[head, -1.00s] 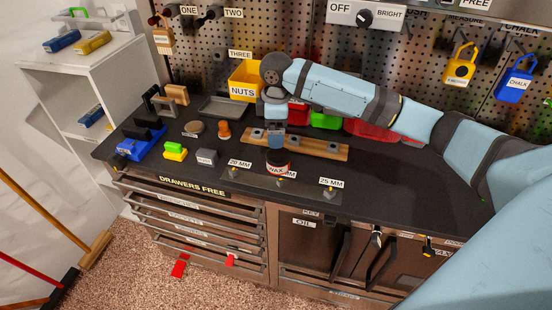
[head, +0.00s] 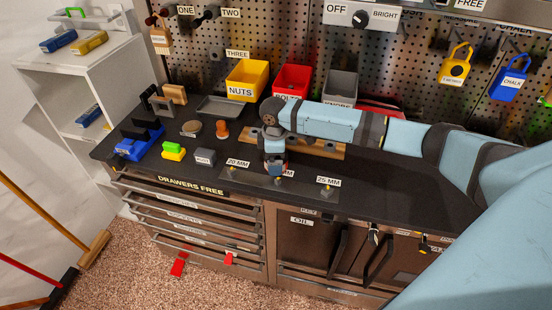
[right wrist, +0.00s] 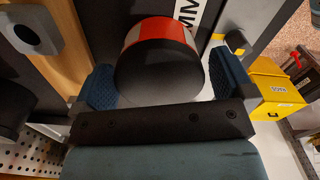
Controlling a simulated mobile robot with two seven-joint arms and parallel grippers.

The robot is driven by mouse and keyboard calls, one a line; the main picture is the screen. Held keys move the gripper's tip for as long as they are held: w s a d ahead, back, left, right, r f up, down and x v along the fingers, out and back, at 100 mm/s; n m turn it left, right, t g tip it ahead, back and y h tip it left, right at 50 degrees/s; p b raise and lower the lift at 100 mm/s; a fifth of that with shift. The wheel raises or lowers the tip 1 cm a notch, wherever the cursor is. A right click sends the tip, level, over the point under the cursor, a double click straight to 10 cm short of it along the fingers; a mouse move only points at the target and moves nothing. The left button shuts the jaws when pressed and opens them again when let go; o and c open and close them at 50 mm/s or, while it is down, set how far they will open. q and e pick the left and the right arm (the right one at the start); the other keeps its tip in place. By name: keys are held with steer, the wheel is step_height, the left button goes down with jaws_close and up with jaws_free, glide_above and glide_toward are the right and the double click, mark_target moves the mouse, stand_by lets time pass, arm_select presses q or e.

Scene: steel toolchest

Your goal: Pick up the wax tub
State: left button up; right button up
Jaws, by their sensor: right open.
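The wax tub (right wrist: 158,68) shows in the right wrist view, with a dark round lid and a red and white side. My right gripper (right wrist: 163,80) is open, with one blue-padded finger on each side of the tub. Whether the pads touch it is not clear. In the head view my right gripper (head: 274,168) points down at the front of the dark bench top and hides the tub. My left gripper is not in view.
A wooden strip with sockets (head: 325,149) lies just behind the gripper. Size labels and small pegs (head: 327,190) stand along the front edge. The bench's right part is clear.

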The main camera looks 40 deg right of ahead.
steer(key=shift+f, duration=0.6)
steer(key=c, duration=1)
steer(key=shift+r, duration=0.2)
